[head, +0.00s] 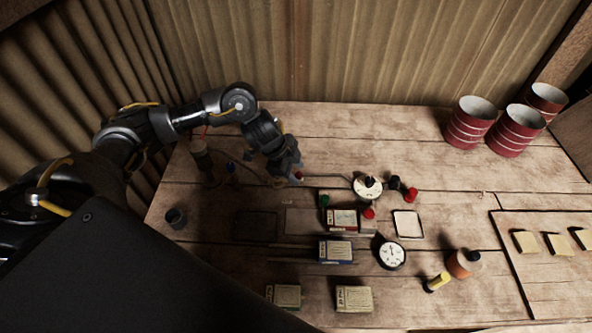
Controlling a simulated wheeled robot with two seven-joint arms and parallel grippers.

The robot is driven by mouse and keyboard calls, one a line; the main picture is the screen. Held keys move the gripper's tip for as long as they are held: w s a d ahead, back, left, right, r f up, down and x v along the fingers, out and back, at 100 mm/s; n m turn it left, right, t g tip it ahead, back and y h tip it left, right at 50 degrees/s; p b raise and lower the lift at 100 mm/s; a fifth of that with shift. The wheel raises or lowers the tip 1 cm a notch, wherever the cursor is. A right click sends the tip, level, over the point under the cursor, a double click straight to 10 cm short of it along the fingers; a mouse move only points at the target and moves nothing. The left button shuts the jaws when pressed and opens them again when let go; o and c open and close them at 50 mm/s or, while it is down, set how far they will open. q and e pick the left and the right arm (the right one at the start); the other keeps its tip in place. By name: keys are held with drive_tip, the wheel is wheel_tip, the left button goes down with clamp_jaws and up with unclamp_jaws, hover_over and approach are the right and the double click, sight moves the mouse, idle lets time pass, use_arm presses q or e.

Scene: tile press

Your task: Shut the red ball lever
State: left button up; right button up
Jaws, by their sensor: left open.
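Another red ball or knob (411,194) sits right of the dial beside a black part. A red knob (369,213) sits below the dial, near a boxed tile pack (342,219). My right gripper is out of view.
A white-faced gauge (391,255), a pale framed plate (407,224) and several small boxes (336,250) lie in front on the wooden table (220,290). Red ribbed cans (468,123) stand at back right. A dark cup (176,218) stands at left. The back middle is clear.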

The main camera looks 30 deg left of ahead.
use_arm(q)
drive_tip(key=shift+w+d+f, duration=0.1)
drive_tip(key=shift+d+f, duration=0.05)
drive_tip(key=shift+f, duration=0.2)
drive_tip(key=shift+c, duration=0.4)
clamp_jaws()
